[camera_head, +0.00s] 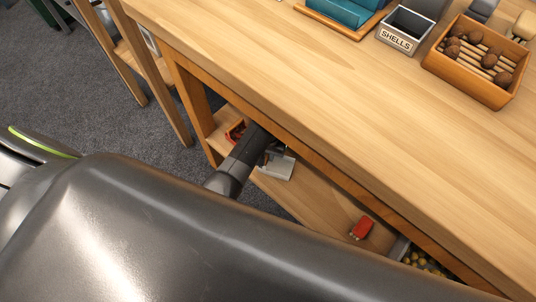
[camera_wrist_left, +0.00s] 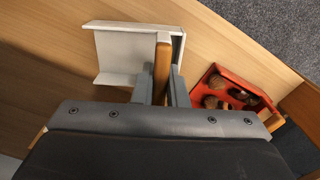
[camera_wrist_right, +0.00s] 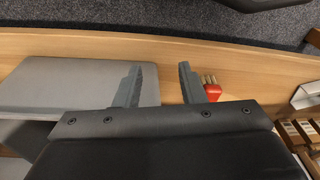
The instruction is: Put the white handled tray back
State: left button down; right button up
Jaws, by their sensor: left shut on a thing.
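The white tray (camera_head: 279,168) is low under the tabletop, over the lower shelf, in the head view. In the left wrist view the white tray (camera_wrist_left: 115,50) lies flat against the wooden board, with a brown wooden handle (camera_wrist_left: 162,68) at its right side. My left gripper (camera_head: 268,152) reaches under the table edge. Its fingers (camera_wrist_left: 160,90) are shut on the handle, one on each side. I cannot tell whether the tray touches the shelf. My right gripper (camera_wrist_right: 160,85) is open and empty in the right wrist view; in the head view it is hidden.
A red box with chestnuts (camera_wrist_left: 235,90) stands beside the tray. A red pronged tool (camera_head: 362,227) lies farther along the lower shelf (camera_head: 318,195). A grey box (camera_wrist_right: 60,80) is left of my right gripper. The tabletop (camera_head: 300,70) edge overhangs the shelf; a SHELLS bin (camera_head: 398,40) stands above.

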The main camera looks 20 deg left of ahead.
pick_arm(q)
jog(key=shift+f, duration=0.1)
jog(key=c, duration=1.5)
grip_release()
jog(key=shift+o, duration=0.2)
